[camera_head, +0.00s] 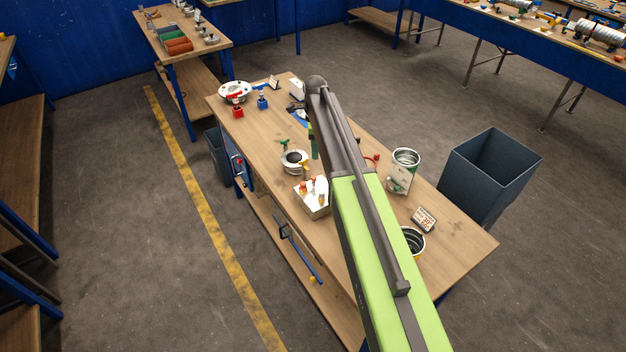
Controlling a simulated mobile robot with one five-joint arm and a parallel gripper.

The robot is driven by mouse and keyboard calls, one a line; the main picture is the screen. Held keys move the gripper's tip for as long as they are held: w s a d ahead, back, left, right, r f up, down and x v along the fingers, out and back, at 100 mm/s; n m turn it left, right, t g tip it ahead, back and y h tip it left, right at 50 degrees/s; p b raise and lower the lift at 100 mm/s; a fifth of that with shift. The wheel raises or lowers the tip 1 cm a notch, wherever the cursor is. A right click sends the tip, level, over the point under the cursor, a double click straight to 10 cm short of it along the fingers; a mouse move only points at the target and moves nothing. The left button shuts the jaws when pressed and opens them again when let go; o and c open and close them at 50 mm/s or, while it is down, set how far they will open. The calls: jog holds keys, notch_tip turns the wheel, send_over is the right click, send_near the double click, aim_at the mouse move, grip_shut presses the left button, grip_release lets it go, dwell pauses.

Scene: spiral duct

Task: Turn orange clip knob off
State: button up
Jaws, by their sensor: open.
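My arm reaches from the bottom right over the long workbench (455,243), its dark far end above the bench's back half. My gripper is not clearly seen; the arm hides that area. I cannot pick out an orange clip knob for certain. A small yellow-orange handle (304,165) shows beside a round pale fitting (290,166) with a dark opening, left of the arm. A green handle (284,143) stands just behind that fitting. A white box (314,207) with small orange-red pieces on it is nearer, close to the arm. Knob positions are too small to read.
A white round flange (235,89), a red valve (238,112) and a blue one (262,102) sit at the bench's far end. A grey bin (480,185) stands beyond. The floor left is clear.

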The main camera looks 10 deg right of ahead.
aim_at(314, 177)
notch_tip(314, 177, down, 14)
jog(key=b, duration=1.2)
jog(key=shift+a+r, duration=0.1)
jog(key=shift+r, duration=0.05)
jog(key=shift+r, duration=0.1)
grip_shut()
